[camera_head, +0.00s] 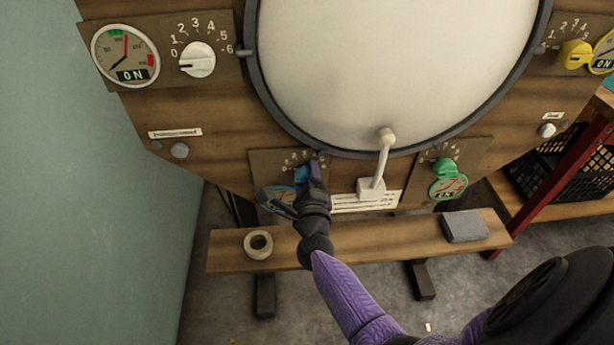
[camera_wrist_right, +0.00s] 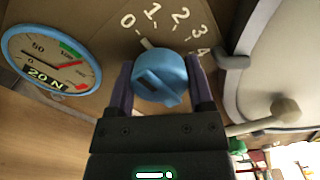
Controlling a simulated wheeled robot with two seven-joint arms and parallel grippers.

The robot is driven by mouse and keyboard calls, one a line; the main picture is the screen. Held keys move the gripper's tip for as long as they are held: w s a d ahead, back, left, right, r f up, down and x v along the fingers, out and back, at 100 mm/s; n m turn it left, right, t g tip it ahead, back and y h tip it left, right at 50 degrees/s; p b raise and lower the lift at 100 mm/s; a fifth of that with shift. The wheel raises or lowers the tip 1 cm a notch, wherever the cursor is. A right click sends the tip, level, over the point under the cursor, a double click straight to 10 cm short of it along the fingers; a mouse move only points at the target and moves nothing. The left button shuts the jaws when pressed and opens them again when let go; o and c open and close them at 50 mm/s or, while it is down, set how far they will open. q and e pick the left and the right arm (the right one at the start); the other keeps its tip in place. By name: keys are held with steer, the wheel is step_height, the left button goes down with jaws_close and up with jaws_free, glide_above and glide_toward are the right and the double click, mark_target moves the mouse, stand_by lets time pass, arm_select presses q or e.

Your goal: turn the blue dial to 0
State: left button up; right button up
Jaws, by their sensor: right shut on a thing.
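The blue dial (camera_wrist_right: 160,78) sits on the lower panel, with the numbers 0 to 4 visible along an arc above it in the right wrist view. A pale line shows at its upper left edge near the 0; I cannot tell whether it belongs to the dial or the panel. A dark mark is on the dial's left face. My right gripper (camera_wrist_right: 161,88) is shut on the dial, one finger on each side. In the head view the dial (camera_head: 301,175) is mostly hidden behind my right gripper (camera_head: 311,178). My left gripper is not in view.
A blue-rimmed gauge (camera_wrist_right: 50,60) is left of the dial. A white-knobbed lever (camera_head: 383,160) stands to the right. A green dial (camera_head: 445,166) is farther right, a white dial (camera_head: 198,60) upper left. A bench (camera_head: 370,240) below bears a tape roll (camera_head: 258,245) and a grey block (camera_head: 464,227).

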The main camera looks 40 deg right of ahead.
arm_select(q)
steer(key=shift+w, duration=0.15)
arm_select(e)
steer(key=o, duration=1.3)
steer(key=shift+c, duration=0.2)
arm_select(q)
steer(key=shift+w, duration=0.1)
arm_select(e)
steer(key=shift+s+a, duration=0.2)
steer(key=shift+s, duration=0.1)
arm_select(q)
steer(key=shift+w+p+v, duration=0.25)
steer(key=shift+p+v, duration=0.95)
steer(key=shift+p, duration=0.15)
arm_select(e)
steer(key=v, duration=0.9)
steer(key=shift+s, duration=0.2)
